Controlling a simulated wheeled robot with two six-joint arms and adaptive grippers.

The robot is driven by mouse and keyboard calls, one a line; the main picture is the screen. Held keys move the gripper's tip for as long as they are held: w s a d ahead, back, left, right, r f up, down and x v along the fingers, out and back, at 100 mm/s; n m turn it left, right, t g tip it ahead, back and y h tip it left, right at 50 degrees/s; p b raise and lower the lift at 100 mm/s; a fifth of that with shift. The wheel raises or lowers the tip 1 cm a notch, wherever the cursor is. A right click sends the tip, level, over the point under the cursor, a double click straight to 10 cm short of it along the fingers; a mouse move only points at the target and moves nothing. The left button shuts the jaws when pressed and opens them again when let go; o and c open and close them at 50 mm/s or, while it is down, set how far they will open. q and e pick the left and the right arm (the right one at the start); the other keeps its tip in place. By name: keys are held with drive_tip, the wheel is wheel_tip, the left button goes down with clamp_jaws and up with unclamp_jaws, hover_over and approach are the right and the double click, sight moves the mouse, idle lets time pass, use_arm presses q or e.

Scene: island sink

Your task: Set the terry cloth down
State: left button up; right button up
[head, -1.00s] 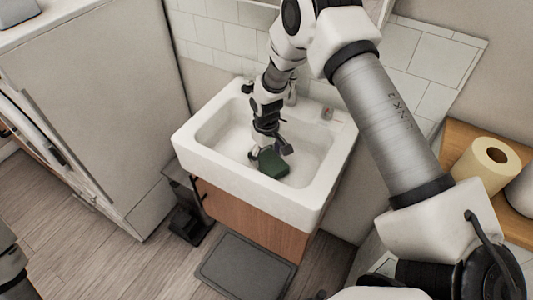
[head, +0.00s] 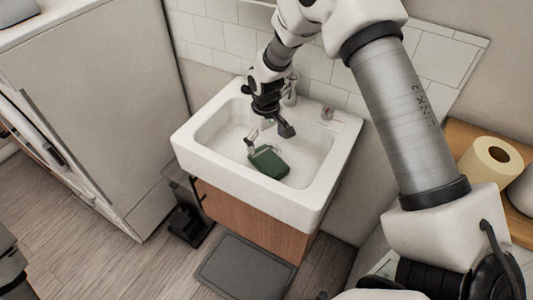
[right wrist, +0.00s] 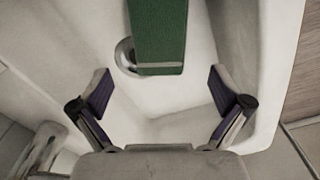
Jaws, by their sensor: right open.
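The terry cloth (head: 269,162) is a dark green folded block lying in the white sink (head: 318,200). In the right wrist view the cloth (right wrist: 158,35) shows at the top, beyond the fingertips, beside the round drain (right wrist: 125,55). My right gripper (head: 268,137) is open and empty, just above and behind the cloth, apart from it. Its two spread fingers also show in the right wrist view (right wrist: 160,95), with bare basin between them. My left gripper is not clearly in view; only a dark part of my left arm shows at the left edge.
A tap (head: 290,88) stands at the back of the sink, close to my right wrist. A white cabinet (head: 90,90) is to the left. A paper roll (head: 490,160) stands on a wooden shelf at right. A dark mat (head: 245,266) lies on the floor.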

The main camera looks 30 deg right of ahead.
sight(266, 159)
wheel_tip(266, 159, up, 6)
drive_tip(key=shift+f, duration=0.1)
idle(0.4)
